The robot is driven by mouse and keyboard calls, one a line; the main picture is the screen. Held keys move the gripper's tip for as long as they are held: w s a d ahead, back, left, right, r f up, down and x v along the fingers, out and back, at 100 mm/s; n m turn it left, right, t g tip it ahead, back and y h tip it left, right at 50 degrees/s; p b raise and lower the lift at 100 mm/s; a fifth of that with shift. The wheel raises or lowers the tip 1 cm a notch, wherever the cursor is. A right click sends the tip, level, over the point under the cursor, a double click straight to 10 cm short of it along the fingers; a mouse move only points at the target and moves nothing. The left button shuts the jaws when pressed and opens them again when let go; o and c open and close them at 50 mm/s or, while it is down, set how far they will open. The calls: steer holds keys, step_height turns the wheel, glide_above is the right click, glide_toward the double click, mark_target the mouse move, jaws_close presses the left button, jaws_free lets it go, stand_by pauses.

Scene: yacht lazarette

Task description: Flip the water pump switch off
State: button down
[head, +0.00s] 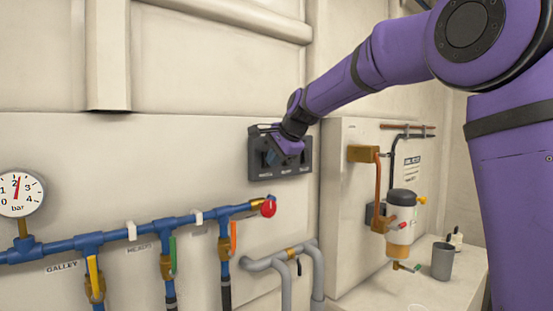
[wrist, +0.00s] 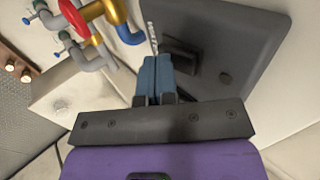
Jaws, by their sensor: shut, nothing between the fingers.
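A dark switch panel (head: 262,172) is mounted on the pale wall in the head view. It carries small labels along its lower edge that are too small to read. My gripper (head: 274,157) is in front of the panel and hides much of it, including most of its switches. In the wrist view the grey panel (wrist: 235,65) fills the upper right, with a dark raised block (wrist: 179,58) on it. My gripper (wrist: 155,64) is shut and empty, its blue fingertips close beside that block. I cannot tell whether they touch, or which way any switch is set.
Blue pipes (head: 130,234) with coloured valve handles run below left of the panel, ending at a red knob (head: 268,208). A pressure gauge (head: 19,192) stands at far left. A white filter unit (head: 402,222) and grey cup (head: 442,261) are at right.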

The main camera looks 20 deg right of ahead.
steer(key=shift+w+a+t, duration=0.1)
steer(key=shift+w+t, duration=0.05)
steer(key=shift+t, duration=0.25)
steer(key=shift+r, duration=0.9)
steer(key=shift+f, duration=0.1)
